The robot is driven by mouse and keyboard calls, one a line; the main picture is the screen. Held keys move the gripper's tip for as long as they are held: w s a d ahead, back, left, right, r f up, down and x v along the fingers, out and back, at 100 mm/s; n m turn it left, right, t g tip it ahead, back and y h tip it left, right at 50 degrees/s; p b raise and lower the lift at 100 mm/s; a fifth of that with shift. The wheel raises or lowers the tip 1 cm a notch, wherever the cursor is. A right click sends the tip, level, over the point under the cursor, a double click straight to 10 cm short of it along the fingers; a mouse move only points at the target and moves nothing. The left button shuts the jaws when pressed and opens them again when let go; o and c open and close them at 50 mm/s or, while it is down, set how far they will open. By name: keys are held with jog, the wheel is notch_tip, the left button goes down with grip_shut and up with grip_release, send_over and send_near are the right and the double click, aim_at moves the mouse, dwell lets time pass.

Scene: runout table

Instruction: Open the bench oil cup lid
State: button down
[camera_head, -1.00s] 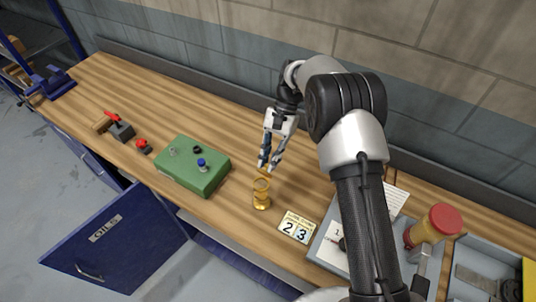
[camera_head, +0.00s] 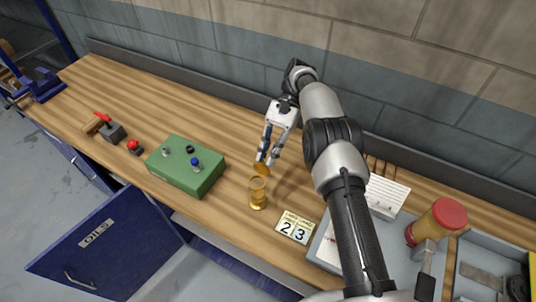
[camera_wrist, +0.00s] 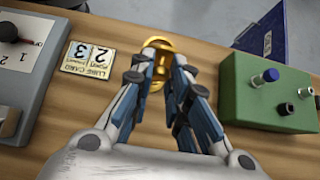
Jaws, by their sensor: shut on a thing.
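The brass oil cup (camera_head: 258,199) stands upright on the bench, right of the green box, with its round mouth showing uncovered. Its brass lid (camera_head: 262,169) is tipped up at the far side of the mouth, at my fingertips. My gripper (camera_head: 267,160) reaches down from behind the cup and is shut on the lid. In the wrist view, the oil cup (camera_wrist: 160,43) shows just beyond my fingertips (camera_wrist: 160,67), which partly hide the brass. The hinge is too small to make out.
The green box (camera_head: 185,166) with knobs stands left of the cup. A lube card (camera_head: 295,227) reading 2 3 lies to the right. Grey trays and a red-capped jar (camera_head: 437,222) are farther right. A blue door marked OILS (camera_head: 105,248) hangs open below the bench.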

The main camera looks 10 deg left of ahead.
jog(key=c, duration=1.5)
grip_release()
